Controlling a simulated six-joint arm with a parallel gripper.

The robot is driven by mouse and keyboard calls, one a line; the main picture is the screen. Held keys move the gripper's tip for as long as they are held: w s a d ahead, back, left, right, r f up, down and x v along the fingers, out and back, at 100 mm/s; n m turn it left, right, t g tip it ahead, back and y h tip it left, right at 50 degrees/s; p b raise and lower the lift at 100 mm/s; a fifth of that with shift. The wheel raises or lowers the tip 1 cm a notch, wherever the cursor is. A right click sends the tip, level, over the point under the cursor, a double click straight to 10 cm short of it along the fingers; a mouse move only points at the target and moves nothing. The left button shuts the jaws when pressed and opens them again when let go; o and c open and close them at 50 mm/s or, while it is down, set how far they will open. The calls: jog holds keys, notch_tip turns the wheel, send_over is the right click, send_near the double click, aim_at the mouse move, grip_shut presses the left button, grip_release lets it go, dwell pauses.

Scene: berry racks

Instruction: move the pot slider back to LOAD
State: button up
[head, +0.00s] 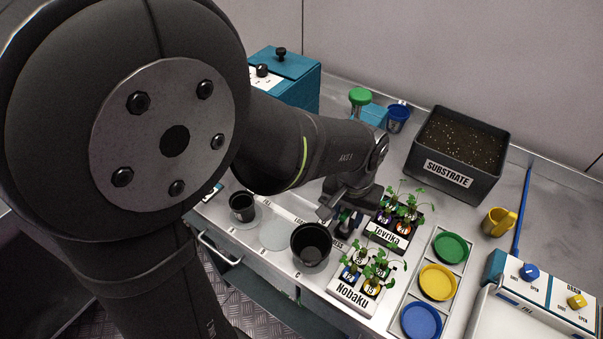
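My gripper (343,213) is low over the bench, just left of the Tevrika plant rack. Its fingers are small and partly hidden, and I cannot tell whether they are open or shut. A dark blue part shows at the fingers; I cannot tell whether it is the slider's handle. A printed strip (300,219) with small position words, one seemingly LOAD, runs beside the gripper. A large black pot (311,243) stands in front of the strip, left of and below the gripper. A smaller black pot (242,206) stands further left. A pale round disc (274,235) lies between them.
Tevrika (383,237) and Nobaku (348,294) plant racks stand close right of the gripper. Beyond are a tray with green (451,247), yellow (437,282) and blue (421,320) dishes, and a black SUBSTRATE box (447,172). My arm hides much of the left.

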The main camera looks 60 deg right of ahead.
jog(key=shift+f, duration=0.85)
grip_shut()
jog(key=w, duration=1)
grip_release()
notch_tip(320, 180, up, 18)
jog(key=shift+f, duration=0.25)
